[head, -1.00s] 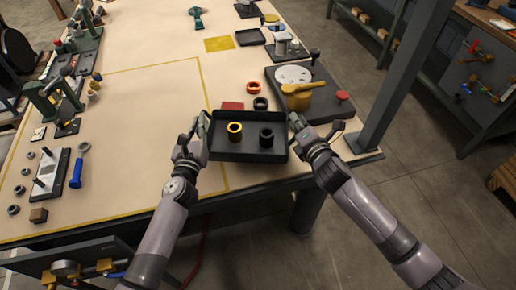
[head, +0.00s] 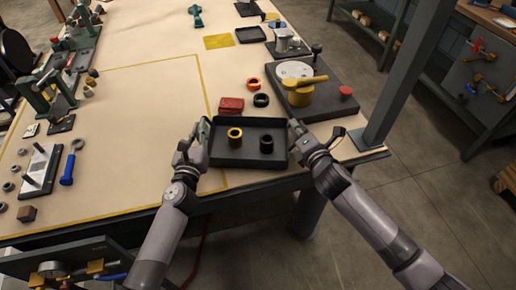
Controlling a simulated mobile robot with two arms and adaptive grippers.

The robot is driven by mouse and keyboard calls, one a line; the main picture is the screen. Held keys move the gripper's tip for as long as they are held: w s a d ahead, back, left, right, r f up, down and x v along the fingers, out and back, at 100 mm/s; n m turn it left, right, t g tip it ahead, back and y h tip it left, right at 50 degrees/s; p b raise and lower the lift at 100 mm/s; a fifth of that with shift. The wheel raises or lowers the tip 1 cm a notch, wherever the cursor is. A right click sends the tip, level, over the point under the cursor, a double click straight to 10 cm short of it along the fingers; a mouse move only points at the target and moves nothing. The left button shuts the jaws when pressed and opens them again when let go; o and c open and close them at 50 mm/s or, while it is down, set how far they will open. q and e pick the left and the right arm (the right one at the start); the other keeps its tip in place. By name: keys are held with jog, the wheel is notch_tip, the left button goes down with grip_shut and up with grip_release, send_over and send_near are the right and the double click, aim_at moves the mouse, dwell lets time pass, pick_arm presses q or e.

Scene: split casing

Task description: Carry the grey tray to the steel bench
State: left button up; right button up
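The grey tray (head: 222,159), dark and shallow, is in the lower middle of the head view, level over the table's front edge. A yellow ring (head: 235,134) and a black ring (head: 266,144) stand inside it. My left gripper (head: 204,132) is shut on its left wall and my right gripper (head: 295,128) is shut on its right wall. The fingertips are small and partly hidden by the walls. The gap beneath the tray is hidden. I cannot tell which bench in view, if any, is the steel bench.
A worktable (head: 130,130) fills the left and middle. Close behind the tray are a red box (head: 231,105), an orange ring (head: 254,84) and a dark plate (head: 330,105) with a yellow part. A grey post (head: 405,75) stands at right. Open floor (head: 440,200) lies at lower right.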

pick_arm(q)
jog(key=o, duration=0.5)
jog(key=shift+s+d+r, duration=0.1)
jog(key=shift+c, duration=0.2)
pick_arm(e)
jog(key=o, duration=0.5)
jog(key=shift+s+a+r, duration=0.1)
jog(key=shift+a+r, duration=0.05)
jog(key=shift+c, duration=0.2)
pick_arm(q)
jog(key=shift+c, duration=0.4)
jog(key=o, duration=0.8)
jog(key=shift+s, duration=0.1)
jog(key=s, duration=0.8)
jog(key=s+a, duration=0.1)
jog(key=s, duration=0.2)
jog(key=shift+s+a, duration=0.1)
jog(key=shift+s, duration=0.3)
pick_arm(e)
jog(key=o, duration=0.8)
